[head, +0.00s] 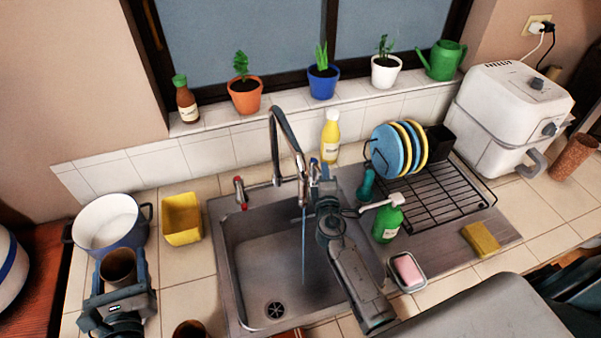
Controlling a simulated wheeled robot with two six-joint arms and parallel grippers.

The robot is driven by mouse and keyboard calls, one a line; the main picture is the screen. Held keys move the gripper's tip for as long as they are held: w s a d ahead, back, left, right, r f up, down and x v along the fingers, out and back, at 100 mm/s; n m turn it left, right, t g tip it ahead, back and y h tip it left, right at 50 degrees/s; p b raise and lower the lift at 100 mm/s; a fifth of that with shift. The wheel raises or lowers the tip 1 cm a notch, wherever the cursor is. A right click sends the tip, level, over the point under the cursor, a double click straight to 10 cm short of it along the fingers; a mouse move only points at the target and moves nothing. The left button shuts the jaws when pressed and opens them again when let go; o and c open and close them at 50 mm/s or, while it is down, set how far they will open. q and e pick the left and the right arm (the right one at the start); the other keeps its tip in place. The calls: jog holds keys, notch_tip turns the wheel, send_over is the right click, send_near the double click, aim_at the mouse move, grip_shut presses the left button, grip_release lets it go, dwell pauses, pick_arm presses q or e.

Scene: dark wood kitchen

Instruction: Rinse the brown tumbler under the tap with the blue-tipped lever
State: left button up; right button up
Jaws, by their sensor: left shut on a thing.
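The brown tumbler (118,264) is upright between the fingers of my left gripper (119,283), over the counter left of the sink. The gripper is shut on it. The tap (283,135) arches over the sink (262,250), with a red-tipped lever (240,190) on its left. A blue tip (313,162) shows on its right, mostly hidden by my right gripper (321,178). The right gripper is at that lever; its finger opening is hidden. A thin stream of water (304,245) runs from the spout into the basin, apart from the tumbler.
A blue-and-white pot (107,222) and yellow container (182,218) stand near the tumbler. Another brown vessel (190,330) is cut off at the bottom edge. A green soap bottle (387,222), pink soap in a dish (407,270) and dish rack (440,197) stand right of the basin.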

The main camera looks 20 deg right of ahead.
grip_shut()
jog(key=shift+d+n+t+y, duration=0.35)
jog(key=shift+n+y, duration=0.45)
jog(key=shift+y, duration=0.4)
jog(key=shift+o, duration=1.7)
grip_release()
jog(key=shift+o, duration=0.9)
jog(key=shift+r, duration=0.1)
